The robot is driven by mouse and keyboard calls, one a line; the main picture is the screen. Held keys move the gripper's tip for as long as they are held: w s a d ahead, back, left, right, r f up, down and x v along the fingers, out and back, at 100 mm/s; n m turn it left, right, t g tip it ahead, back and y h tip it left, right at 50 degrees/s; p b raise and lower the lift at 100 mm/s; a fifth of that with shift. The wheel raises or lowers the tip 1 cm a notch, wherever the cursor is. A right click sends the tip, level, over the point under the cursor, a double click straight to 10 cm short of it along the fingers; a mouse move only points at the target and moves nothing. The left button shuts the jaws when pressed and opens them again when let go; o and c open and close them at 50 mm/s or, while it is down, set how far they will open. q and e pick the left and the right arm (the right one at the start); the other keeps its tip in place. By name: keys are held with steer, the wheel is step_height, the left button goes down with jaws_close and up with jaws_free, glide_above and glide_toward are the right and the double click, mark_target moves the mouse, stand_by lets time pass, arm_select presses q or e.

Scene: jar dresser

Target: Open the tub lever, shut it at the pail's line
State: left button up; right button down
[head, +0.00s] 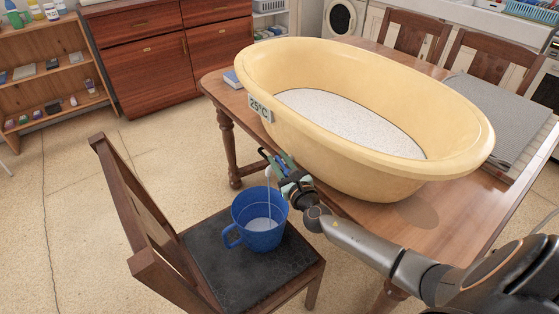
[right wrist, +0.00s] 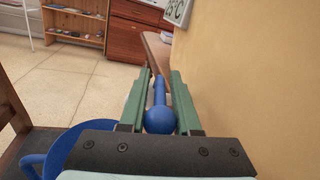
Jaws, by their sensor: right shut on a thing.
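The yellow tub (head: 390,165) stands on the wooden table, holding pale, white-looking contents (head: 345,118). My right gripper (head: 283,170) is at the tub's outer wall, below the temperature plate. In the right wrist view its green fingers (right wrist: 160,88) are shut on the blue lever (right wrist: 160,119), whose round knob sits between them. A pale spout (head: 268,172) shows beside the gripper, and a thin pale stream falls from it into the blue pail (head: 256,238). The pail stands upright on the chair with white liquid (head: 262,224) inside. I cannot make out its line. My left gripper is not in view.
The dark chair seat (head: 205,258) holds the pail, and the chair's backrest (head: 135,215) rises at its left. The plate (head: 260,107) reads 25°C. A grey cloth (head: 495,115) lies on the table (head: 420,215) at right. Open floor lies at left.

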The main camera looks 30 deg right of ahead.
stand_by(0.9)
steer(key=shift+a+r+m+h+p, duration=0.2)
steer(key=shift+m+h+p, duration=0.3)
steer(key=shift+h+p, duration=0.2)
steer(key=shift+m+h, duration=0.3)
steer(key=shift+h, duration=0.2)
steer(key=shift+w+f+m+g+h+p, duration=0.1)
steer(key=shift+m+g+h+p, duration=0.2)
steer(key=shift+g+h+p, duration=0.1)
steer(key=shift+h, duration=0.3)
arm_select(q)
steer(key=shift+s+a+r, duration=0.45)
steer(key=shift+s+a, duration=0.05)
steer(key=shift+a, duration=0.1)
arm_select(e)
steer(key=shift+f+m+h, duration=0.1)
steer(key=shift+m+h, duration=0.2)
steer(key=c, duration=0.9)
jaws_free()
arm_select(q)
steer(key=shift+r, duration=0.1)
